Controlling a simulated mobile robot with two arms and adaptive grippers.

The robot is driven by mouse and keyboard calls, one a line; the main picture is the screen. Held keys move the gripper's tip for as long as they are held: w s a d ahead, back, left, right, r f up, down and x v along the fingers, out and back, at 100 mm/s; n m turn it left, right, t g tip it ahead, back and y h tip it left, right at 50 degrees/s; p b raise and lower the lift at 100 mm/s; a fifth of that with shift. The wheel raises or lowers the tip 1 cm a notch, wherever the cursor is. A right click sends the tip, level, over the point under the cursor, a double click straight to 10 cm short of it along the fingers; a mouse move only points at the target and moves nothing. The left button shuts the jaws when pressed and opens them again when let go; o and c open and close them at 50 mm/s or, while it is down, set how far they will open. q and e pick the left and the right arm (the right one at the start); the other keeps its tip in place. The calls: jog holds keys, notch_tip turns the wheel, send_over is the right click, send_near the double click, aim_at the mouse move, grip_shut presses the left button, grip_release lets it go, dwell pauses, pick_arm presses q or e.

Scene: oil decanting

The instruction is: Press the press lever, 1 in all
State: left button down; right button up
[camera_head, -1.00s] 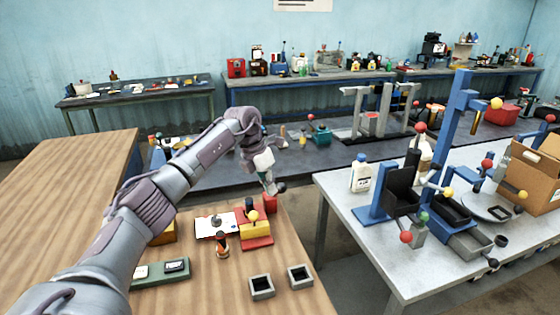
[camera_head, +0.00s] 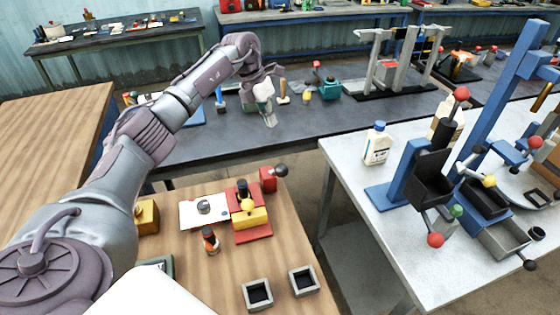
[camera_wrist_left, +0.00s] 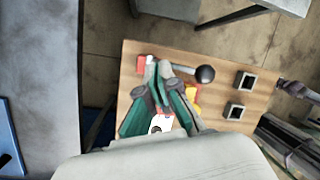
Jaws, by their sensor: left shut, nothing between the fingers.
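A red block (camera_head: 268,180) on the wooden table carries a short lever with a dark ball knob (camera_head: 281,171). I take this for the press lever, but cannot be sure. In the left wrist view the lever's dark knob (camera_wrist_left: 205,74) shows just right of the fingers. My left gripper (camera_head: 270,120) is shut and empty, pointing down. It appears raised above the red block, apart from it. In the left wrist view its fingertips (camera_wrist_left: 157,66) come together over the lever bar in the picture. My right gripper is not in view.
A red and yellow fixture (camera_head: 250,218), a white sheet (camera_head: 190,217), a small orange-and-black bottle (camera_head: 210,241) and two square trays (camera_head: 258,293) share the wooden table. A grey table (camera_head: 350,220) with a blue stand (camera_head: 395,175) is at right. A dark bench (camera_head: 340,125) is behind.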

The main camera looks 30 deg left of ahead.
aim_at(278, 172)
pick_arm(q)
jog(key=s+d+f+b, duration=0.1)
jog(key=f, duration=0.1)
jog(key=s+d+f+b, duration=0.1)
jog(key=d+f, duration=0.1)
jog(key=s+d+f+b, duration=0.1)
jog(key=b, duration=0.1)
jog(key=shift+s+d+f, duration=0.2)
jog(key=shift+s+f, duration=0.1)
jog(key=shift+f, duration=0.1)
jog(key=shift+s+d+f, duration=0.15)
jog(key=shift+f, duration=0.05)
dwell(1.1)
jog(key=shift+d+f, duration=0.1)
jog(key=shift+s+d+f, duration=0.15)
jog(key=shift+s, duration=0.05)
